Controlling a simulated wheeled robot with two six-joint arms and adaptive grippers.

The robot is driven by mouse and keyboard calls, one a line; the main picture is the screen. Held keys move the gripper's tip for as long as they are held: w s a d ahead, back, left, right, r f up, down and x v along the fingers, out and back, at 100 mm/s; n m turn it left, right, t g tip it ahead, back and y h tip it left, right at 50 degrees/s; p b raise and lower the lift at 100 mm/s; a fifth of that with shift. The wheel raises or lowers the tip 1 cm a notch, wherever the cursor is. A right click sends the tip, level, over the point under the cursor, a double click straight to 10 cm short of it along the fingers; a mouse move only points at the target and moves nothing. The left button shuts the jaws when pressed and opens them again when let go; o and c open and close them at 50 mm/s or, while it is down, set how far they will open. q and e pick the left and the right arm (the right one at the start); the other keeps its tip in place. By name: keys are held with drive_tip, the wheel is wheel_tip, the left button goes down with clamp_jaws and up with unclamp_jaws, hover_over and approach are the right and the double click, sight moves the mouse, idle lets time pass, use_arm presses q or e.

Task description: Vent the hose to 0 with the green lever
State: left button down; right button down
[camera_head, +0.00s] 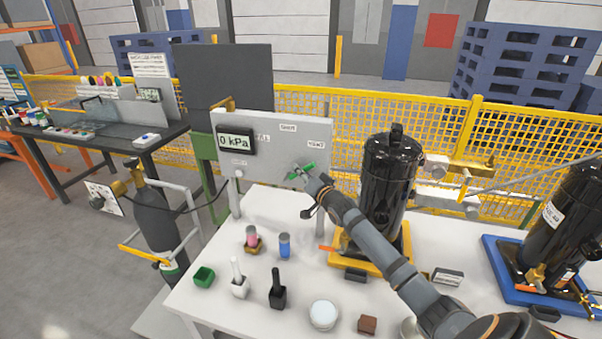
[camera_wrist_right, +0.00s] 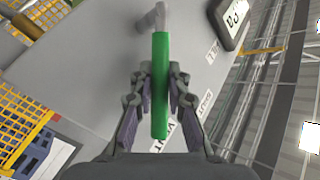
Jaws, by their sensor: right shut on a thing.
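The green lever (camera_head: 300,172) is on the front of a grey upright panel (camera_head: 262,178). Its green grip (camera_wrist_right: 160,85) also shows in the right wrist view, between the two fingers. My right gripper (camera_head: 306,175) is at the panel and shut on the lever; it also shows in the right wrist view (camera_wrist_right: 160,92). The display (camera_head: 236,141) at the panel's upper left reads 0 kPa. Labels on the panel include one that seems to read VENT. A dark hose (camera_head: 205,203) runs from the panel's lower left toward a gas cylinder. My left gripper is not in view.
A black compressor (camera_head: 388,185) stands on a yellow base just right of the panel. Another stands on a blue base (camera_head: 510,278). Small cups, bottles and brushes sit on the white table (camera_head: 215,305) before the panel. A gas cylinder (camera_head: 155,225) stands at left.

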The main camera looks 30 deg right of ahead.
sight(286, 177)
drive_tip(key=shift+r, duration=0.1)
drive_tip(key=shift+w+a+r+n+g+p, duration=0.2)
drive_tip(key=shift+r+n+g+p, duration=0.15)
drive_tip(key=shift+p, duration=0.35)
drive_tip(key=w+n+g+p, duration=0.1)
drive_tip(key=p, duration=0.2)
drive_tip(key=a+r+n+g+p, duration=0.1)
drive_tip(key=g+p, duration=0.1)
drive_tip(key=p, duration=0.1)
drive_tip(key=w+a+r+n+g+h+p, duration=0.1)
drive_tip(key=p, duration=0.3)
drive_tip(key=shift+w+a+r+n+g, duration=0.1)
drive_tip(key=shift+w+n+g, duration=0.15)
drive_tip(key=shift+w+g, duration=0.1)
drive_tip(key=shift+w+a+n+g+p, duration=0.2)
drive_tip(key=shift+n+g+p, duration=0.15)
drive_tip(key=shift+p, duration=0.2)
drive_tip(key=shift+w+a+f+n+g+h+p, duration=0.2)
drive_tip(key=shift+w+a+n+g+h+p, duration=0.15)
drive_tip(key=shift+g+p, duration=0.25)
drive_tip(key=shift+d, duration=0.1)
drive_tip(key=c, duration=1.3)
unclamp_jaws()
